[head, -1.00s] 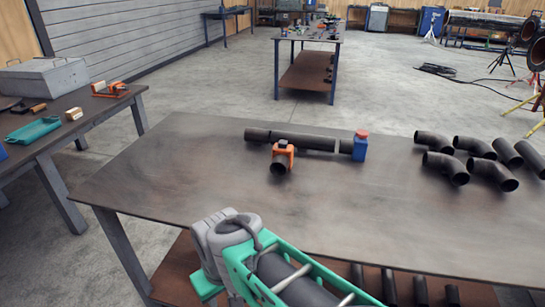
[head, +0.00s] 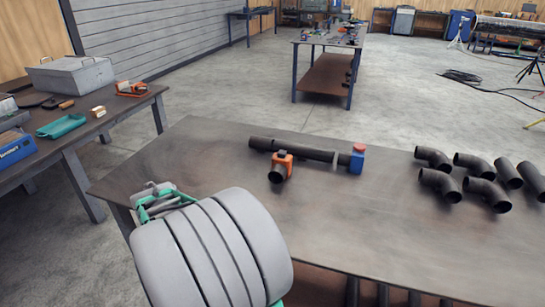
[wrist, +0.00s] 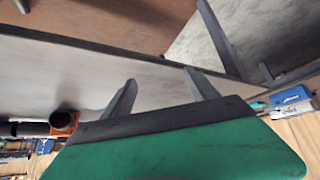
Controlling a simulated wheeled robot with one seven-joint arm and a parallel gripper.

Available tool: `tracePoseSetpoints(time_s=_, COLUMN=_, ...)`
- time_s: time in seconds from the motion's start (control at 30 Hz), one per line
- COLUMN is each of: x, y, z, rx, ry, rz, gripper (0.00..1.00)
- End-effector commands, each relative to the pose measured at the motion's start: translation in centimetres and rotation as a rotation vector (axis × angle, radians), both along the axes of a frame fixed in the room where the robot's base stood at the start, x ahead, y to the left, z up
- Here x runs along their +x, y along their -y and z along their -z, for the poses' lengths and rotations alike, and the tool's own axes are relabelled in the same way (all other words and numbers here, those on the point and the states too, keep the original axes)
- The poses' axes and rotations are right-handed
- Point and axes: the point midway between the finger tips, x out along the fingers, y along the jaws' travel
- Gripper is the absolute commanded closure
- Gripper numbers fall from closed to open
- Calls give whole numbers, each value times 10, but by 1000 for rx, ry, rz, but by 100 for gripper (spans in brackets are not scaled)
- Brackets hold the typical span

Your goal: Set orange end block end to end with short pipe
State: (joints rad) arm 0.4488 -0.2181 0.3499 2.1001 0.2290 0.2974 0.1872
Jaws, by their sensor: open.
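The orange block (head: 284,160) stands on the work table around a short black pipe stub (head: 276,174), whose open end faces me. It touches or nearly touches a row of black pipe (head: 290,147) behind it. A blue block with a red top (head: 357,160) stands at the row's right end around a short pipe piece (head: 343,159), with a narrow gap to the row. Which piece is the short pipe I cannot tell. In the wrist view the orange block (wrist: 64,122) shows far left. My gripper (wrist: 158,78) is open and empty, apart from the blocks.
Several black elbow pipes (head: 440,183) lie at the right of the work table (head: 220,150). A side table (head: 100,125) at left holds a grey box (head: 70,74) and a teal tray (head: 62,126). The work table's left part is clear.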

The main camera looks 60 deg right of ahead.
Motion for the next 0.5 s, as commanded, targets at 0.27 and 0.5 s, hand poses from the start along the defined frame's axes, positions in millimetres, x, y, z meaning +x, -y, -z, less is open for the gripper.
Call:
tracePoseSetpoints(time_s=0.27, x=-104, y=281, z=-53, rx=-397, ry=241, rz=554, gripper=11)
tracePoseSetpoints(time_s=0.5, x=-131, y=329, z=-50, rx=-478, ry=275, rz=612, gripper=11)
